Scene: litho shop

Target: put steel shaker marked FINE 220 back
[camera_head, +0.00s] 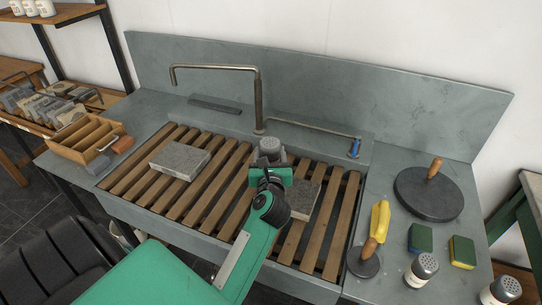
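My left gripper (270,172) is over the middle of the slatted wooden rack (226,180) in the sink. A shaker with a grey domed top (269,146) stands up at its fingertips and appears gripped between them. Its marking is hidden. Another shaker (422,270) with a perforated steel top and pale label stands on the right counter. A further similar shaker (500,291) stands at the lower right. I cannot read FINE 220 on any of them. My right gripper is not in view.
One grey stone slab (180,160) lies on the left slats; another (302,201) is partly behind my arm. A bent tap (259,100) rises behind the gripper. A wooden divided box (90,140) sits left.

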